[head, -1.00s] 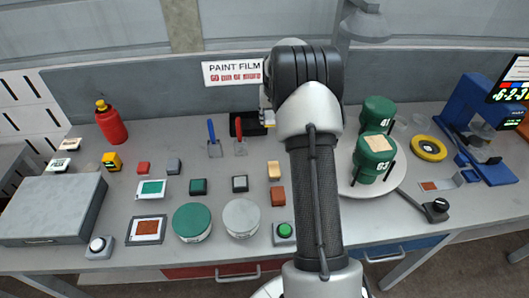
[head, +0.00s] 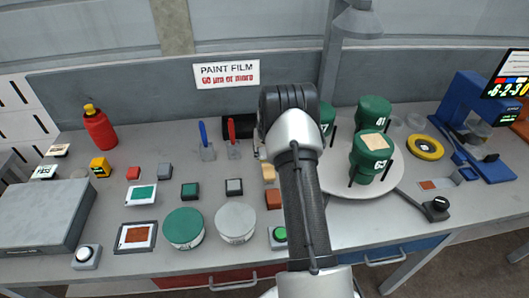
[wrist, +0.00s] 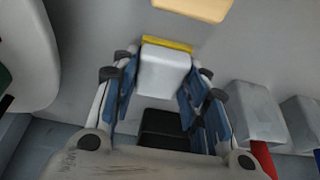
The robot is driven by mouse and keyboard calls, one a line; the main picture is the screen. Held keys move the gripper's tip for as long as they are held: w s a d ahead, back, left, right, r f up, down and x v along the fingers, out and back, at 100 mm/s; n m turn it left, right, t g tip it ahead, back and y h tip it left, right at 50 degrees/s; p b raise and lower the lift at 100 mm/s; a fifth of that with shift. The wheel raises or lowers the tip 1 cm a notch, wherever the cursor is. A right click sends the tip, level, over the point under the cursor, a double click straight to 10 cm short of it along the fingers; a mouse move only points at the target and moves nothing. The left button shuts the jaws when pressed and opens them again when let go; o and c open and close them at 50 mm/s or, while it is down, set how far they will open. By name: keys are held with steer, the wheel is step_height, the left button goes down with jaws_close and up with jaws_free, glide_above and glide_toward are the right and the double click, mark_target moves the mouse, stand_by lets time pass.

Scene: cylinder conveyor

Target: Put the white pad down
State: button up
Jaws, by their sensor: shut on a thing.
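The white pad (wrist: 165,72) is held between the two blue-lined fingers of my gripper (wrist: 163,84) in the wrist view. A yellow strip (wrist: 168,44) runs along its far edge. My gripper is shut on the pad, over the grey bench (head: 335,233). I cannot tell whether the pad touches the bench. In the head view my own arm hides most of the gripper and the pad. A tan block (wrist: 195,8) lies just beyond the pad in the wrist view; it also shows in the head view (head: 268,174).
A black tray (head: 238,127) stands at the back, near two scrapers with blue (head: 203,133) and red (head: 231,128) handles. A white turntable (head: 335,185) with green cans (head: 369,157) is on the right. A red-brown block (head: 273,199) and a green button (head: 279,234) stand nearer the front.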

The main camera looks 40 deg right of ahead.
steer(key=shift+r, duration=0.15)
steer(key=shift+s+f+b, duration=0.1)
steer(key=shift+f+b, duration=0.35)
steer(key=o, duration=0.6)
steer(key=shift+a, duration=0.1)
steer(key=o, duration=0.4)
steer(key=shift+f, duration=0.25)
